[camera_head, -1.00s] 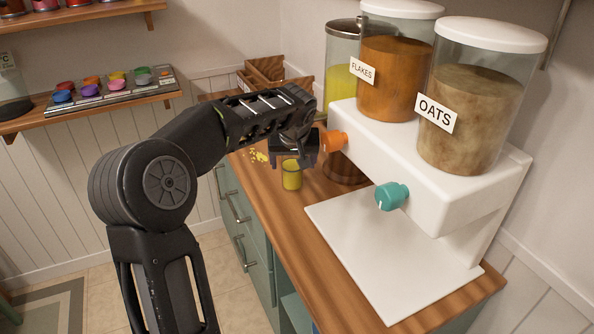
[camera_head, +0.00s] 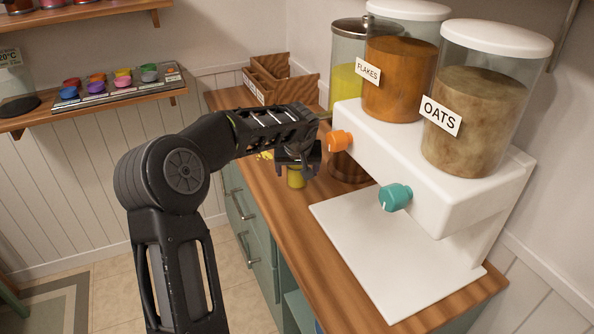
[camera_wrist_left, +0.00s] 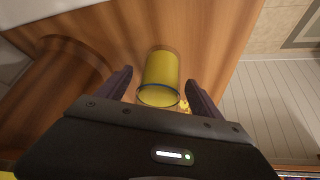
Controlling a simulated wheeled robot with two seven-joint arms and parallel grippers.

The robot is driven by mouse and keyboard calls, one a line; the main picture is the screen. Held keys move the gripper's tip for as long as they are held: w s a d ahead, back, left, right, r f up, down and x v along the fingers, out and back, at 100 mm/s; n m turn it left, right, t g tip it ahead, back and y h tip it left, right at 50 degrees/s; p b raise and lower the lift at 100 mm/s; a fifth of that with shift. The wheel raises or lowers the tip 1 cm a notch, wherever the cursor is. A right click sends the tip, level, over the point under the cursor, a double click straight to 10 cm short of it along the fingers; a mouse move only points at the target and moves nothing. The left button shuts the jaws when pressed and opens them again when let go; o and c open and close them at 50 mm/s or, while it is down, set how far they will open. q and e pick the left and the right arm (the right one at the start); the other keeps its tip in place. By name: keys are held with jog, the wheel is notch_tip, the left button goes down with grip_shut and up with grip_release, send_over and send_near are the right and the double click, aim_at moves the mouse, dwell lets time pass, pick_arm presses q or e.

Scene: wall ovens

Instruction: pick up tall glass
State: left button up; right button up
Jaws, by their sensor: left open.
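The tall glass (camera_head: 296,179) stands on the wooden counter and holds something yellow. In the head view my left gripper (camera_head: 297,166) is just above it and hides its upper part. In the left wrist view the glass (camera_wrist_left: 160,78) shows between the two open fingers of my left gripper (camera_wrist_left: 159,85), with a gap on each side. The gripper is open and holds nothing. My right gripper is not in view.
A white dispenser (camera_head: 430,190) with an orange knob (camera_head: 340,141) and a teal knob (camera_head: 395,197) stands right of the glass. Yellow bits (camera_head: 265,155) lie on the counter (camera_head: 290,225) behind. A wooden box (camera_head: 280,78) stands at the back. The counter in front is clear.

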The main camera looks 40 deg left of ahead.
pick_arm(q)
jog(key=shift+x, duration=1.05)
jog(key=shift+c, duration=0.6)
jog(key=c, duration=1.5)
grip_shut()
jog(key=shift+r, duration=0.3)
